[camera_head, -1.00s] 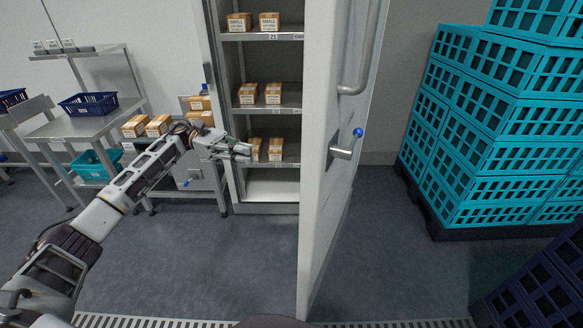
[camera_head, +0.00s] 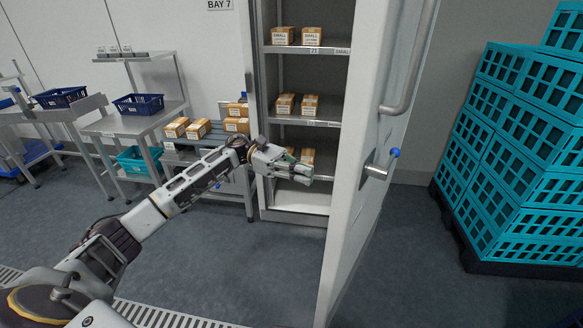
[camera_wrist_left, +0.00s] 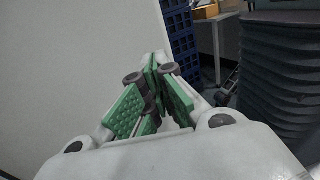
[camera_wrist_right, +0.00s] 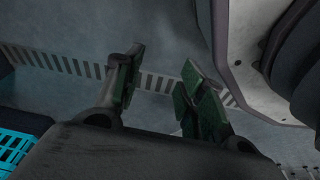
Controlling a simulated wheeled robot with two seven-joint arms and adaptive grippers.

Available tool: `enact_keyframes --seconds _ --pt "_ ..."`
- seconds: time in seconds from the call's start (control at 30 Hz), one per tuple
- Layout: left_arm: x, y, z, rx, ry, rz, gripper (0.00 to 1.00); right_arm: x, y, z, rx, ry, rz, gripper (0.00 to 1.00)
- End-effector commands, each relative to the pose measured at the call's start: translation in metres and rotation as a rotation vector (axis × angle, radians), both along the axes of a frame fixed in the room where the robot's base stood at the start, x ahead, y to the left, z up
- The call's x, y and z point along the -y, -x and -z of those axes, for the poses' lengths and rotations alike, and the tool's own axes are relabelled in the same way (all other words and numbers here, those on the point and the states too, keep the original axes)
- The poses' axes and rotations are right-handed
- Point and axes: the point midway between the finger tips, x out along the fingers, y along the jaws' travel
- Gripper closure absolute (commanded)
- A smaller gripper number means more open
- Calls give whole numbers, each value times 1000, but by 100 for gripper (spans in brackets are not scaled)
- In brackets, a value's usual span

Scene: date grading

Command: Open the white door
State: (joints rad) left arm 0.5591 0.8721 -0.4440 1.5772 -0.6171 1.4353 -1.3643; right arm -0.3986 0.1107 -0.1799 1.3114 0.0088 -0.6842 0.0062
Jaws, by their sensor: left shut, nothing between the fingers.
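The white door (camera_head: 360,215) stands ajar in the head view, seen nearly edge-on. Its outer face carries a long grey pull handle (camera_head: 410,65) and a lever latch with a blue knob (camera_head: 380,168). The cabinet's shelves show through the gap. My left gripper (camera_head: 306,172) is shut and empty, in front of the opening on the door's inner side. A small gap seems to separate it from the door; contact cannot be told. In the left wrist view its green-padded fingers (camera_wrist_left: 160,85) are together beside a plain pale surface. My right gripper (camera_wrist_right: 160,85) is open and empty above the floor.
Small labelled boxes (camera_head: 297,104) sit on the cabinet shelves. Left of the cabinet stand a bench with boxes (camera_head: 198,128) and a steel table with a blue basket (camera_head: 138,104). Stacked teal crates (camera_head: 530,150) stand at the right. The floor before the cabinet is clear.

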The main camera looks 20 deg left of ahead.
Motion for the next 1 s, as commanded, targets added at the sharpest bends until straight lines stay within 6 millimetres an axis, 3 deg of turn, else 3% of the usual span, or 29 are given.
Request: enact_keyframes --seconds 0.3,0.5,1.0 --pt "40 7 -1 0 0 2 100 7 7 8 7 5 0 60" --pt "56 9 -1 0 0 1 100 14 15 15 5 13 -1 60" --pt "61 9 0 0 0 1 100 14 4 13 19 13 1 60"
